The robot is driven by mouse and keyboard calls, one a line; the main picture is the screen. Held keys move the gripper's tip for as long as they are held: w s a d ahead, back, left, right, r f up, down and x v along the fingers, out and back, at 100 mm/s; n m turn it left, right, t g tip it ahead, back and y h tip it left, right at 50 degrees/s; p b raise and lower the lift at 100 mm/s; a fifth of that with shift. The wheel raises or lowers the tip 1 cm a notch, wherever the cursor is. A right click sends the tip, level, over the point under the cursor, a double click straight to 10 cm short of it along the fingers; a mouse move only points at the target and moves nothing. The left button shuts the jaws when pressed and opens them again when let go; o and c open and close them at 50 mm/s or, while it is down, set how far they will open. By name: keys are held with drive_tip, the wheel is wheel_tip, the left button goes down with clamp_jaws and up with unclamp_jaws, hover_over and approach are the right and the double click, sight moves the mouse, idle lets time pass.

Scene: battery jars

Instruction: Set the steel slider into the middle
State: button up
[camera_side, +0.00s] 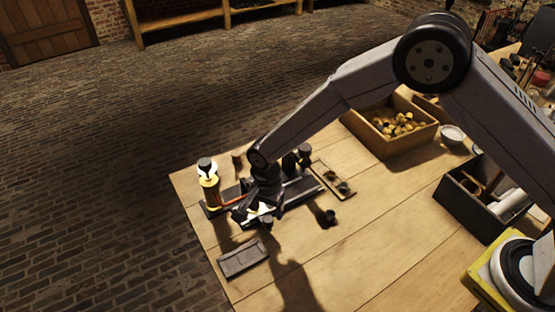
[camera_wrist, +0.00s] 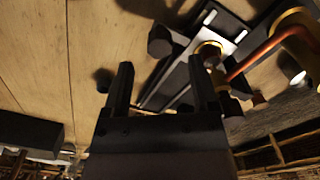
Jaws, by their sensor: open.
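A dark apparatus with a long base (camera_side: 309,191) and pale metal strips lies at the table's far left end. In the wrist view its grey plate (camera_wrist: 232,28) with bright strips runs diagonally beyond my fingers. A black knob (camera_wrist: 160,41) stands beside the plate, and a brass ring (camera_wrist: 210,48) shows near the right fingertip. I cannot pick out the steel slider for certain; my gripper hides part of the apparatus. My gripper (camera_side: 258,212) is low over the apparatus. In the wrist view the gripper (camera_wrist: 163,80) is open, its fingers wide apart with nothing seen held between them.
A bright-topped brass jar (camera_side: 210,187) stands at the apparatus's left end, with a copper rod (camera_wrist: 262,54) nearby. A dark tray (camera_side: 243,259) lies in front. A small black cup (camera_side: 328,217) stands right. A wooden box (camera_side: 385,148) of yellowish pieces is behind. The front-middle table is clear.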

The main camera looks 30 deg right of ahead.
sight(267, 218)
drive_tip(key=shift+f, duration=2.05)
clamp_jaws()
